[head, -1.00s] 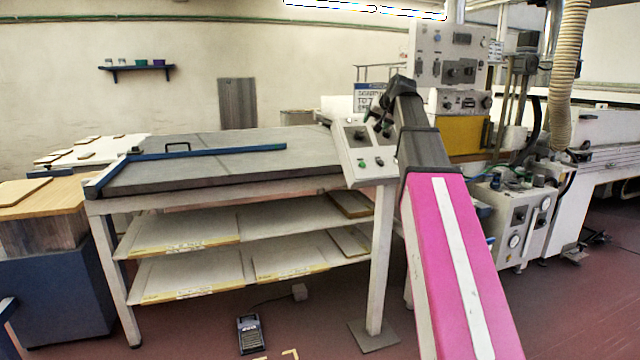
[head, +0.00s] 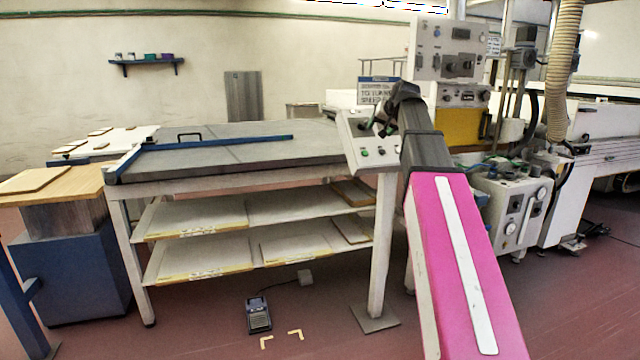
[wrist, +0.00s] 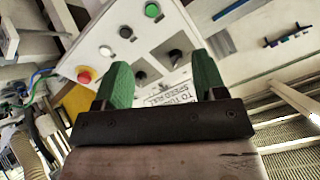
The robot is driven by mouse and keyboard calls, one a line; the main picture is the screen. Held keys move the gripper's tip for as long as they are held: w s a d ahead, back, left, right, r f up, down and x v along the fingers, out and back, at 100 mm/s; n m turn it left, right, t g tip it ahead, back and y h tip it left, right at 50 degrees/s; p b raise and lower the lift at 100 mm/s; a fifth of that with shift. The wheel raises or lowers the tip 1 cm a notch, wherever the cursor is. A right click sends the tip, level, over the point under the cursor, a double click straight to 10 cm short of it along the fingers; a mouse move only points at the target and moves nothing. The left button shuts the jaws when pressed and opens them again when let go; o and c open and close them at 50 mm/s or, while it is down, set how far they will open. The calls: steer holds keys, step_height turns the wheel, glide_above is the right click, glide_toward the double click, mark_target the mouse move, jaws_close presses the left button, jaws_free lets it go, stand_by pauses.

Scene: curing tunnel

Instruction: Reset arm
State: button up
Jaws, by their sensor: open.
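My gripper (wrist: 160,88) shows in the wrist view with two green fingers set wide apart and nothing between them. Beyond the fingers is a slanted control panel (wrist: 108,30) with green, white and red buttons and dark knobs. In the head view my pink and grey arm reaches up and away from the lower right. Its far end overlaps the same control panel (head: 352,128), which stands on a white post. The gripper's fingers are hard to make out in the head view. I cannot tell how far the fingers are from the panel.
A grey-topped table (head: 230,152) with a blue bar and two shelves stands left of the post. A foot pedal (head: 258,315) lies on the floor. A large machine (head: 455,60) with a ribbed hose (head: 562,70) stands right. Open floor lies in front.

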steer(key=s+a+f+g+h, duration=0.15)
steer(key=s+f, duration=0.35)
steer(key=f, duration=1.2)
steer(key=s+f+g, duration=0.3)
steer(key=s+f, duration=0.2)
steer(key=f, duration=1.1)
steer(key=s+f+n+g+h, duration=0.1)
steer(key=s+f+g, duration=0.3)
steer(key=s+f, duration=1.5)
step_height(320, 180, down, 3)
steer(key=shift+s+a+r+n+h, duration=0.1)
steer(key=shift+s+a+n+h, duration=0.05)
steer(key=shift+a+n+h, duration=0.2)
